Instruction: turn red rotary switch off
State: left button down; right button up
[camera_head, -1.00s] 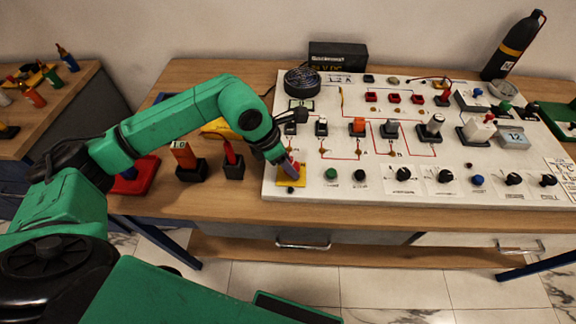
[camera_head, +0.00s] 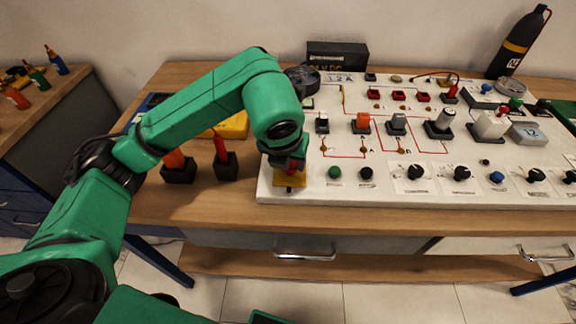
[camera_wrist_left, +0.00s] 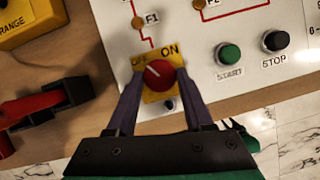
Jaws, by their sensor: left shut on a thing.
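The red rotary switch (camera_wrist_left: 158,74) sits on a yellow plate (camera_wrist_left: 148,54) marked OFF and ON, at the lower left corner of the white panel. Its white mark points up and left, toward the OFF side. In the wrist view my left gripper (camera_wrist_left: 158,80) has one finger on each side of the red knob, shut on it. In the head view my left gripper (camera_head: 289,172) points down over the yellow plate (camera_head: 291,182) and hides the knob. My right gripper is not in view.
The white panel (camera_head: 310,193) carries green START (camera_wrist_left: 229,54) and black STOP (camera_wrist_left: 274,41) buttons right of the switch, and several knobs and toggles beyond. Two black-based holders (camera_head: 226,166) with red and orange handles stand left. The table's front edge is close below.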

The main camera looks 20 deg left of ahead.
pick_arm(q)
jog(key=shift+w+d+r+n+y+b, duration=0.1)
jog(key=shift+n+y+b, duration=0.4)
jog(key=shift+n, duration=0.7)
jog(key=shift+c, duration=1.5)
grip_release()
jog(key=p+v, duration=0.2)
jog(key=v, duration=1.2)
jog(key=shift+r, duration=0.25)
